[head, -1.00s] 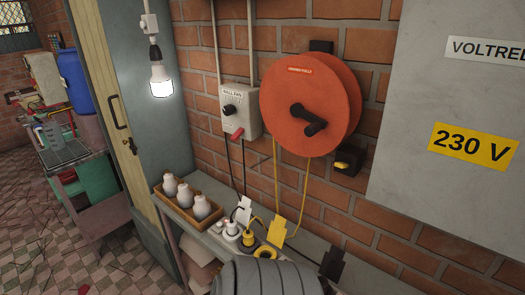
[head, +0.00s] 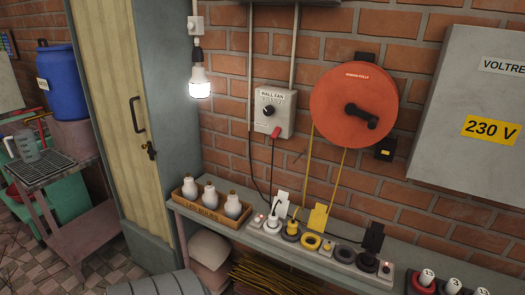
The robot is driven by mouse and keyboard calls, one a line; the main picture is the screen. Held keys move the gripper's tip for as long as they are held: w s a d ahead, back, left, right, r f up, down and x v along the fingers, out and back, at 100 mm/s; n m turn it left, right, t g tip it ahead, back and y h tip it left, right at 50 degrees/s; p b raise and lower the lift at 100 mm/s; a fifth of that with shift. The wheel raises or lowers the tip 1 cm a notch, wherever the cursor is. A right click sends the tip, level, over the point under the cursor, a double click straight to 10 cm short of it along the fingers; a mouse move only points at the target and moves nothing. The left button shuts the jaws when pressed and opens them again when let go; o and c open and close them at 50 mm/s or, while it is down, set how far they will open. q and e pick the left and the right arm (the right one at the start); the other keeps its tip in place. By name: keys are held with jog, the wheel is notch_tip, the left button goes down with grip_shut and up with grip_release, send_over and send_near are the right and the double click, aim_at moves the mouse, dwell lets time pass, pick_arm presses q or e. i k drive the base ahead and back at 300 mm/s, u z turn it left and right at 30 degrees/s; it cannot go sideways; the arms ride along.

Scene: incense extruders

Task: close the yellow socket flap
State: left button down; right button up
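The yellow socket flap (head: 318,217) stands upright at the back of a socket strip on the grey shelf. In front of it is a yellow ring-shaped socket (head: 311,242), which looks empty. A plug with a yellow band (head: 291,231) sits in the strip just left of that ring. A white flap (head: 283,204) to the left and a black flap (head: 373,237) to the right also stand upright. Neither of my grippers is in view.
Numbered round items (head: 426,277) stand at the right. A grey ribbed object (head: 165,284) shows at the bottom edge.

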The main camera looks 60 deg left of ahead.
aim_at(317, 219)
jog(key=u, duration=1.1)
jog(key=i, duration=0.25)
jog(key=u, duration=0.05)
